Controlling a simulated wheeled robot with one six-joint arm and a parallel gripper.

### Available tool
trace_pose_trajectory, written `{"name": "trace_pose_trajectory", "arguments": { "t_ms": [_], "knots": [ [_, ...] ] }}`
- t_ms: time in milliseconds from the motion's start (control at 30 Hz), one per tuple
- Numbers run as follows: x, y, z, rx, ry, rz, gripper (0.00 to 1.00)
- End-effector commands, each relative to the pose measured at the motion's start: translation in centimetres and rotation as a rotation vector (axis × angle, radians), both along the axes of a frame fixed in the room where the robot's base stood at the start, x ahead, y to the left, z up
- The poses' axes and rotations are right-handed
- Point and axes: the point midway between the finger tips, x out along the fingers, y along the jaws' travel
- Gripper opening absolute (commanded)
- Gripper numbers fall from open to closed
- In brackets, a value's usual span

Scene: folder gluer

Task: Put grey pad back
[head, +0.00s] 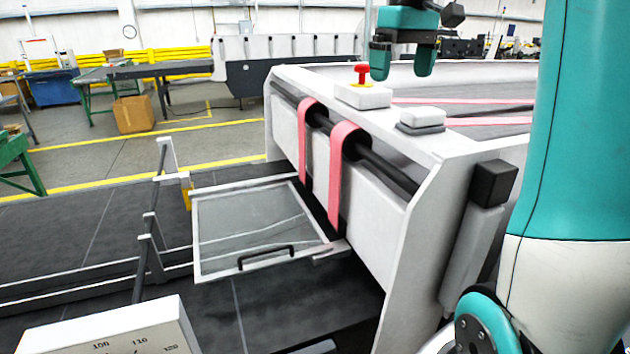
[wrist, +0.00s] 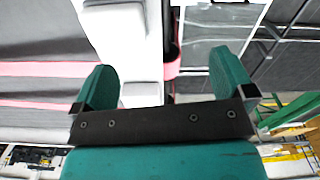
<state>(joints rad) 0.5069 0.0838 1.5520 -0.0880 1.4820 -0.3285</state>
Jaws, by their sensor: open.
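A pale grey block with a darker grey base, which looks like the grey pad (head: 421,119), sits on the white top edge of the machine (head: 345,115). In the wrist view a pale block near the top (wrist: 118,35) appears to be the same pad, partly cut off by the frame. My gripper (head: 402,68) is open with nothing between its fingers. It hangs above the machine top, beyond the pad and apart from it. In the wrist view the two teal fingers (wrist: 165,80) are spread wide.
A white box with a red stop button (head: 362,93) stands near the pad, close under my gripper. Pink belts (head: 345,165) run over a dark shaft. A clear framed guard (head: 255,230) with a black handle sticks out left. A black block (head: 493,183) is on the near side.

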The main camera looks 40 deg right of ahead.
Motion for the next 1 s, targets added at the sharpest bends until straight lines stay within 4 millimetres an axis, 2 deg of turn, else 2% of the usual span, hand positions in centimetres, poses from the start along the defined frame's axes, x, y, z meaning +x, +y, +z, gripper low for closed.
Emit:
{"name": "trace_pose_trajectory", "arguments": {
  "t_ms": [33,67,100,167,200,267,300,400,500,600,900,1000],
  "knots": [
    [0.3,3.9,-1.6,0.007,-0.010,0.090,1.00],
    [0.3,6.3,-2.7,0.014,-0.021,0.145,1.00],
    [0.0,9.7,-4.2,0.028,-0.037,0.219,1.00],
    [-1.2,14.8,-6.6,0.060,-0.065,0.328,1.00],
    [-2.5,18.1,-8.2,0.089,-0.080,0.394,1.00],
    [-5.0,22.4,-10.3,0.137,-0.097,0.483,1.00],
    [-6.8,24.8,-11.6,0.172,-0.105,0.534,1.00],
    [-11.5,29.2,-14.2,0.254,-0.112,0.630,1.00],
    [-14.8,31.4,-15.8,0.311,-0.110,0.682,1.00],
    [-16.5,32.3,-16.5,0.341,-0.107,0.705,1.00],
    [-16.8,32.4,-16.8,0.346,-0.106,0.706,1.00],
    [-16.8,32.4,-17.7,0.346,-0.105,0.706,1.00]
  ]
}}
